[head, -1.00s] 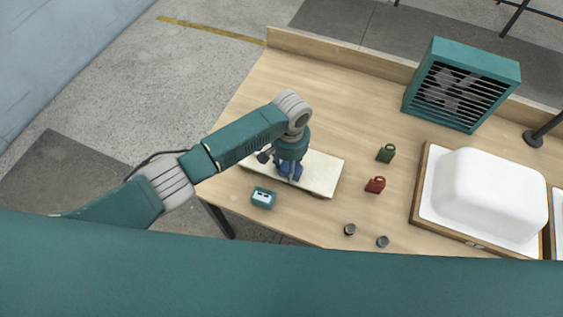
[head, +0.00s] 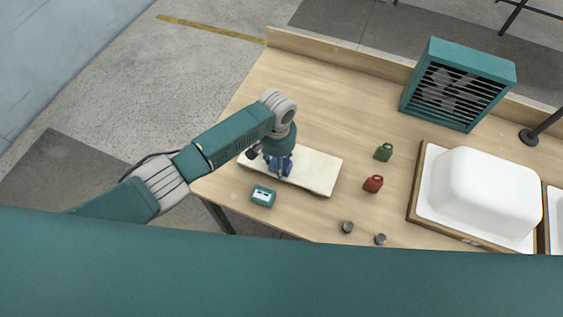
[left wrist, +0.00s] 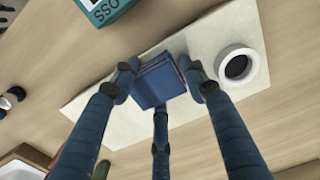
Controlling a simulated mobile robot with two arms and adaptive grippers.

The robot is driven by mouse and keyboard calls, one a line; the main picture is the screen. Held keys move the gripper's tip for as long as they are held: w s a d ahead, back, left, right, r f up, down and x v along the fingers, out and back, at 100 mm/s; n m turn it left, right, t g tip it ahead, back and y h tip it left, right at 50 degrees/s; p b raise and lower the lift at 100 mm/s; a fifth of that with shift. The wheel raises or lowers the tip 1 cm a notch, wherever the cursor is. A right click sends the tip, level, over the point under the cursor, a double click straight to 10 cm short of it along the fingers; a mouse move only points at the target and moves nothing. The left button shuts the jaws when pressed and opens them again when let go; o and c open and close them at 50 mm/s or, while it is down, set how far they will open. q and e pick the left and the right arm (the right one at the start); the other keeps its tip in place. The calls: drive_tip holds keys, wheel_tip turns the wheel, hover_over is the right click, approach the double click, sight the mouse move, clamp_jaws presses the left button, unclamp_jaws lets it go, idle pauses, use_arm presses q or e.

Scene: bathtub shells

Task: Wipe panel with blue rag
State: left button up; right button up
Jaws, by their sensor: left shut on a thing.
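The cream panel (head: 320,172) lies flat near the left front of the wooden table. In the left wrist view the panel (left wrist: 207,38) runs diagonally beneath my fingers. My left gripper (head: 278,165) is over the left part of the panel, pointing down. Its fingers are shut on the folded blue rag (left wrist: 157,82), which is at the panel's surface; whether it presses on it I cannot tell. In the head view the rag (head: 279,170) is partly hidden by the gripper. A white ring with a dark centre (left wrist: 237,67) is on the panel beside the rag. My right gripper is not in view.
A small teal box (head: 263,196) stands just in front of the panel. To the right are a green can (head: 383,152), a red can (head: 373,184) and two dark round pieces (head: 347,227). A white tub shell (head: 490,190) and a teal grilled unit (head: 458,85) stand farther right.

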use_arm(q)
drive_tip(key=shift+s+a+f, duration=0.15)
drive_tip(key=shift+a+f, duration=0.15)
drive_tip(key=shift+a, duration=0.05)
drive_tip(key=shift+d+r+p, duration=0.15)
drive_tip(key=shift+r+p, duration=0.35)
drive_tip(key=shift+r, duration=2.65)
drive_tip(key=shift+w, duration=0.2)
drive_tip(key=shift+r, duration=1.5)
